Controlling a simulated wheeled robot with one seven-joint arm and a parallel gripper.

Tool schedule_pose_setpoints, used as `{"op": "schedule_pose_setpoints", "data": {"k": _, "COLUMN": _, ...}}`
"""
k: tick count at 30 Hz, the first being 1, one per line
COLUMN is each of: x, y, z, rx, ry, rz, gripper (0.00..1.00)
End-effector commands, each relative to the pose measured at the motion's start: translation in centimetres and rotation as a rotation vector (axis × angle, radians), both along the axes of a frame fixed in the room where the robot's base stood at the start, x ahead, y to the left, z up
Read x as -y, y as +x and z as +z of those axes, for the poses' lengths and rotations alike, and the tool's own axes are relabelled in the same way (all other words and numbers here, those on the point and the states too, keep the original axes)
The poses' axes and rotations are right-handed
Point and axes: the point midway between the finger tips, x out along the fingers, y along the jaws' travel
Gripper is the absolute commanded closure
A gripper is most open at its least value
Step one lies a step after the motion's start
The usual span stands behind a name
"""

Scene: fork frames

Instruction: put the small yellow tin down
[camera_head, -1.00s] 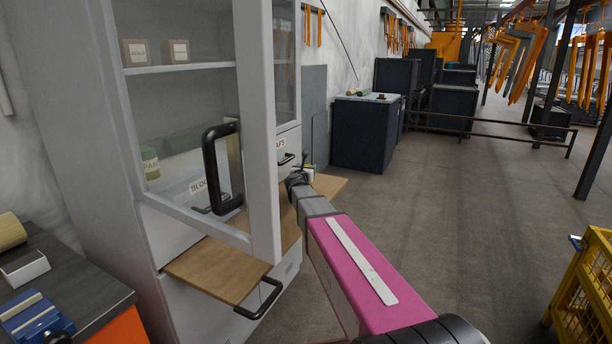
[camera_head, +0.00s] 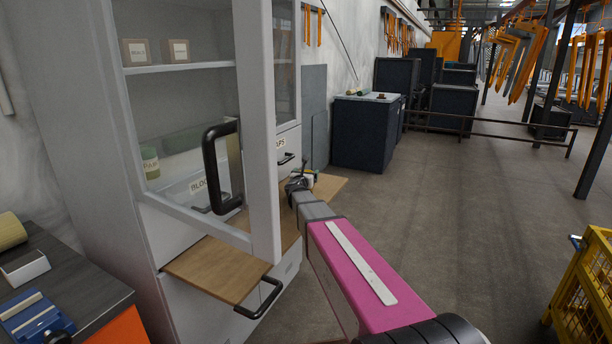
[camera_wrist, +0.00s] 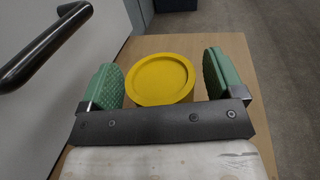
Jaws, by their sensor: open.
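The small yellow tin (camera_wrist: 160,78), round with a recessed lid, appears upright on a wooden board (camera_wrist: 237,70) in the wrist view. My gripper (camera_wrist: 163,80) is open, with one green-padded finger on each side of the tin. A narrow gap shows at the right finger. The left finger looks very close to the tin, and I cannot tell whether it touches. In the head view my gripper (camera_head: 297,184) is small and dark over the far pull-out board (camera_head: 329,184), and the tin cannot be made out clearly there.
A black handle (camera_wrist: 40,45) on a grey cabinet front is close at the left. The open glass door (camera_head: 262,130) stands beside my arm. Open floor (camera_head: 450,210) lies to the right.

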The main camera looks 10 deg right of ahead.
Motion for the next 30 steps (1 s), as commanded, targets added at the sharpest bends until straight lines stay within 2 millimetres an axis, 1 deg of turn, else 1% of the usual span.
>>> {"op": "schedule_pose_setpoints", "data": {"k": 4, "x": 0.0, "y": -0.2, "z": 0.3, "rx": 0.0, "ry": 0.0, "rz": 0.0, "gripper": 0.12}}
{"op": "schedule_pose_setpoints", "data": {"k": 8, "x": -0.5, "y": -1.5, "z": 0.3, "rx": 0.0, "ry": 0.0, "rz": 0.0, "gripper": 0.12}}
{"op": "schedule_pose_setpoints", "data": {"k": 11, "x": -1.1, "y": -2.9, "z": 0.3, "rx": 0.0, "ry": 0.0, "rz": 0.001, "gripper": 0.12}}
{"op": "schedule_pose_setpoints", "data": {"k": 18, "x": -2.9, "y": -7.4, "z": 0.3, "rx": 0.0, "ry": 0.0, "rz": 0.001, "gripper": 0.12}}
{"op": "schedule_pose_setpoints", "data": {"k": 22, "x": -3.9, "y": -9.6, "z": 0.3, "rx": 0.0, "ry": 0.0, "rz": 0.001, "gripper": 0.12}}
{"op": "schedule_pose_setpoints", "data": {"k": 25, "x": -4.4, "y": -10.6, "z": 0.3, "rx": 0.0, "ry": 0.0, "rz": 0.001, "gripper": 0.12}}
{"op": "schedule_pose_setpoints", "data": {"k": 30, "x": -4.8, "y": -11.1, "z": 0.2, "rx": 0.0, "ry": 0.0, "rz": 0.001, "gripper": 0.12}}
